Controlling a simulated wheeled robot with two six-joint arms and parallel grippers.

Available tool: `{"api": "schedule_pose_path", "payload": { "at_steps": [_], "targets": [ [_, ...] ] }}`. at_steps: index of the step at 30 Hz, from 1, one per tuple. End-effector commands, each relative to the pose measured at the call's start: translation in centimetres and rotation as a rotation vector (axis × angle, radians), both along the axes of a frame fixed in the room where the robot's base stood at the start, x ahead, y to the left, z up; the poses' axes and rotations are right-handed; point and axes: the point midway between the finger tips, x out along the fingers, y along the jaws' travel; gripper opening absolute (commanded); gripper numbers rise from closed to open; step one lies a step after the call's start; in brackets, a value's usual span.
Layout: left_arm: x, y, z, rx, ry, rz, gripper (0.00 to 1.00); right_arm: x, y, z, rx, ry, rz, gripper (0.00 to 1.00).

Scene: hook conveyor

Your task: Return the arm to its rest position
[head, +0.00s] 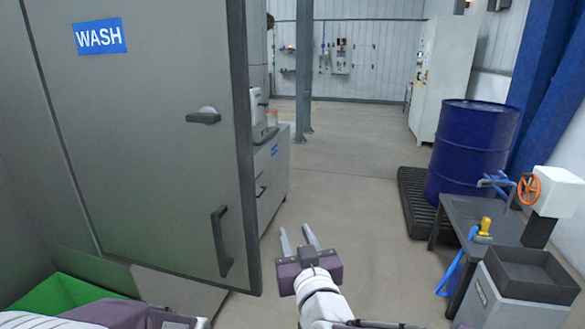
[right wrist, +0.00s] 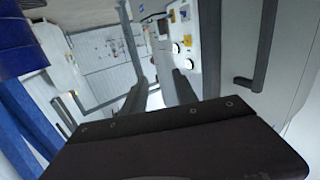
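My right gripper (head: 296,233) reaches forward over the floor in the lower middle of the head view. Its two grey fingers stand apart with nothing between them. In the right wrist view the fingers (right wrist: 158,88) also show a gap above the dark gripper body. My left arm lies low at the bottom left of the head view. Only part of the left gripper (head: 182,320) shows at the bottom edge, and its fingers cannot be made out.
A grey cabinet door marked WASH (head: 150,150) stands close on the left, with a green bin (head: 65,295) below it. A blue drum (head: 475,150) stands on a black pallet (head: 415,205) at right, near a dark workbench (head: 465,212). The middle floor is clear.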

Motion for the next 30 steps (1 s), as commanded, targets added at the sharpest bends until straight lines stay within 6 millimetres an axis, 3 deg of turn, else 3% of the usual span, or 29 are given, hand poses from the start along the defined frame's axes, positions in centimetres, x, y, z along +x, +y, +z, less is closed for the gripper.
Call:
{"api": "schedule_pose_path", "payload": {
  "at_steps": [1,3,5,7,9,12,15,18,20,21,30],
  "targets": [
    [0.0,0.0,0.0,0.000,0.000,0.000,0.36,2.0,-4.4,-2.0,-0.041,0.047,-0.085,0.35],
    [0.0,0.0,0.0,0.000,0.000,0.000,0.36,3.2,-9.5,-6.1,-0.090,0.176,-0.153,0.35],
    [0.0,0.0,0.0,0.000,0.000,0.000,0.36,2.9,-13.1,-10.2,-0.112,0.322,-0.188,0.35],
    [0.0,0.0,0.0,0.000,0.000,0.000,0.36,1.3,-16.3,-14.8,-0.121,0.504,-0.211,0.35],
    [0.0,0.0,0.0,0.000,0.000,0.000,0.36,-1.3,-18.3,-18.8,-0.120,0.681,-0.222,0.35],
    [0.0,0.0,0.0,0.000,0.000,0.000,0.36,-5.8,-19.7,-23.2,-0.117,0.915,-0.222,0.35],
    [0.0,0.0,0.0,0.000,0.000,0.000,0.36,-10.6,-19.7,-26.2,-0.132,1.127,-0.204,0.35],
    [0.0,0.0,0.0,0.000,0.000,0.000,0.36,-15.6,-19.8,-28.0,-0.154,1.330,-0.205,0.35],
    [0.0,0.0,0.0,0.000,0.000,0.000,0.36,-18.6,-20.0,-28.4,-0.136,1.457,-0.241,0.35],
    [-0.1,0.0,3.0,0.000,0.002,0.000,0.36,-18.2,-19.9,-25.3,-0.127,1.445,-0.247,0.35],
    [0.0,0.0,13.1,0.000,0.000,0.000,0.36,-18.1,-19.8,-15.2,-0.128,1.440,-0.242,0.35]
  ]
}}
